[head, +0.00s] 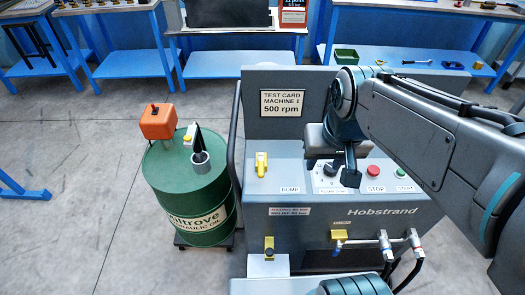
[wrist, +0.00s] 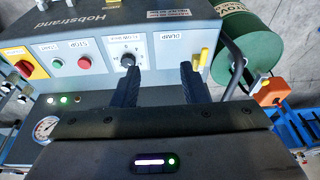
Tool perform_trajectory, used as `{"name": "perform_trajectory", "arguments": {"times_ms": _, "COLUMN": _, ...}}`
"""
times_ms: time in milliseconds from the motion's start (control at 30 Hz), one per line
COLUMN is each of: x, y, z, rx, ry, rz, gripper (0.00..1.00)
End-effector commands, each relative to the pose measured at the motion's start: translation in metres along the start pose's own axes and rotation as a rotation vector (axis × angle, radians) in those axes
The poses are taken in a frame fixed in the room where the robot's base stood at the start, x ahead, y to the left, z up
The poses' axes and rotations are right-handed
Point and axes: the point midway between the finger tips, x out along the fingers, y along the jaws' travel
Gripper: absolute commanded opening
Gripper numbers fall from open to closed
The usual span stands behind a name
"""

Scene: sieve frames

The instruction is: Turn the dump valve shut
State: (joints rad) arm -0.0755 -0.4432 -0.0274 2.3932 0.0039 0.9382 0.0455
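The dump valve has a yellow handle (head: 261,164) on the left part of the grey machine's sloped panel, left of the DUMP label (head: 290,190). The handle appears roughly upright in the head view. In the wrist view the yellow handle (wrist: 204,57) is right of the DUMP label (wrist: 168,43), just beyond the right finger. My gripper (head: 350,177) hangs over the panel near the dial, to the right of the handle. In the wrist view my gripper (wrist: 161,76) has its two dark fingers apart with nothing between them. The handle's base is partly unclear.
A black dial (head: 331,168), red stop button (head: 373,171) and green start button (head: 400,172) lie right of the handle. A dark rail (head: 235,135) runs along the machine's left side. A green oil drum (head: 190,200) with an orange-topped device (head: 158,121) stands beyond it.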

Motion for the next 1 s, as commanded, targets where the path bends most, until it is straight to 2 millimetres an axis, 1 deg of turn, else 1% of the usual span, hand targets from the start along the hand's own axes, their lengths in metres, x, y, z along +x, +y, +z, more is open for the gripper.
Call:
{"name": "perform_trajectory", "arguments": {"times_ms": 33, "x": 0.010, "y": -0.007, "z": -0.013, "rx": -0.003, "ry": -0.026, "rz": -0.008, "gripper": 0.40}}
{"name": "perform_trajectory", "arguments": {"times_ms": 100, "x": 0.019, "y": -0.018, "z": -0.033, "rx": 0.004, "ry": -0.059, "rz": -0.017, "gripper": 0.40}}
{"name": "perform_trajectory", "arguments": {"times_ms": 167, "x": 0.028, "y": -0.029, "z": -0.049, "rx": 0.009, "ry": -0.088, "rz": -0.020, "gripper": 0.40}}
{"name": "perform_trajectory", "arguments": {"times_ms": 300, "x": 0.053, "y": -0.057, "z": -0.085, "rx": 0.020, "ry": -0.151, "rz": -0.016, "gripper": 0.40}}
{"name": "perform_trajectory", "arguments": {"times_ms": 400, "x": 0.072, "y": -0.078, "z": -0.105, "rx": 0.026, "ry": -0.190, "rz": -0.005, "gripper": 0.40}}
{"name": "perform_trajectory", "arguments": {"times_ms": 500, "x": 0.089, "y": -0.096, "z": -0.120, "rx": 0.030, "ry": -0.218, "rz": 0.009, "gripper": 0.40}}
{"name": "perform_trajectory", "arguments": {"times_ms": 600, "x": 0.102, "y": -0.110, "z": -0.129, "rx": 0.033, "ry": -0.238, "rz": 0.021, "gripper": 0.40}}
{"name": "perform_trajectory", "arguments": {"times_ms": 700, "x": 0.109, "y": -0.118, "z": -0.135, "rx": 0.035, "ry": -0.248, "rz": 0.029, "gripper": 0.40}}
{"name": "perform_trajectory", "arguments": {"times_ms": 867, "x": 0.119, "y": -0.122, "z": -0.135, "rx": 0.037, "ry": -0.254, "rz": 0.033, "gripper": 0.40}}
{"name": "perform_trajectory", "arguments": {"times_ms": 1000, "x": 0.140, "y": -0.121, "z": -0.128, "rx": 0.036, "ry": -0.257, "rz": 0.034, "gripper": 0.40}}
